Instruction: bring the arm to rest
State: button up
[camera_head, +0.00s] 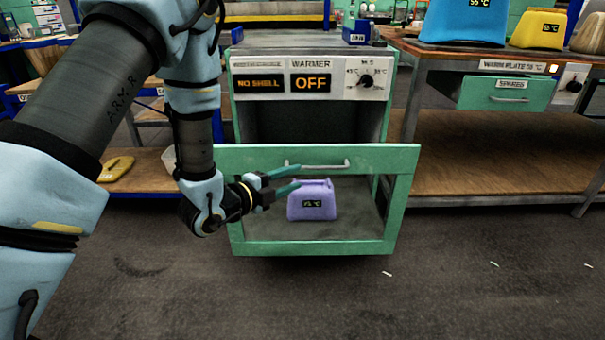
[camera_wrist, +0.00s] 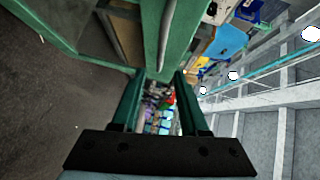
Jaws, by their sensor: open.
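My arm reaches down from the upper left in the head view. My gripper (camera_head: 284,181) is open and empty, its two green fingers pointing right, in front of the green-framed warmer door (camera_head: 405,190). In the wrist view my gripper (camera_wrist: 158,95) shows both fingers spread apart with nothing between them. A purple shell (camera_head: 311,203) with a small temperature display shows through the door's frame, just right of and below the fingertips. I cannot tell how far apart the fingers and the door are.
The warmer (camera_head: 310,75) reads "NO SHELL" and "OFF". A bench (camera_head: 500,165) stands right, with a blue shell (camera_head: 463,22) and a yellow shell (camera_head: 538,30) on top. A yellow item (camera_head: 116,168) lies on a low shelf at left. The floor in front is mostly clear.

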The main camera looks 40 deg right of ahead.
jog(key=shift+a, duration=0.25)
dwell(0.3)
